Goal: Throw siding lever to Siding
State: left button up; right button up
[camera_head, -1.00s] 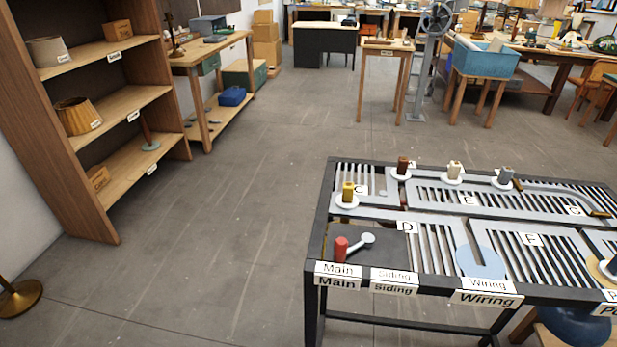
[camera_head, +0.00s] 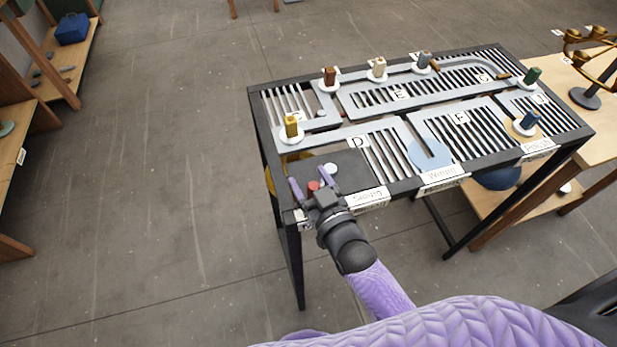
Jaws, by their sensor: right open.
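The siding lever has a red knob (camera_head: 313,187) and a pale round end (camera_head: 331,169) on a dark plate (camera_head: 350,172) at the near left corner of the slotted table. My right gripper (camera_head: 310,185) is open over the lever, with its two purple fingers on either side of the red knob. I cannot tell whether the fingers touch it. The Siding label (camera_head: 368,197) is on the front edge, right of the gripper. The Main label is mostly hidden behind my gripper. My left gripper is not in view.
Pegs on white discs stand on the table: yellow (camera_head: 291,127), brown (camera_head: 330,77), cream (camera_head: 379,68), grey (camera_head: 424,60), green (camera_head: 531,77) and blue (camera_head: 528,122). A wooden table with a brass lamp (camera_head: 590,65) adjoins at right.

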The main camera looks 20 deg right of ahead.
jog(key=shift+w, duration=0.2)
grip_shut()
dwell(1.3)
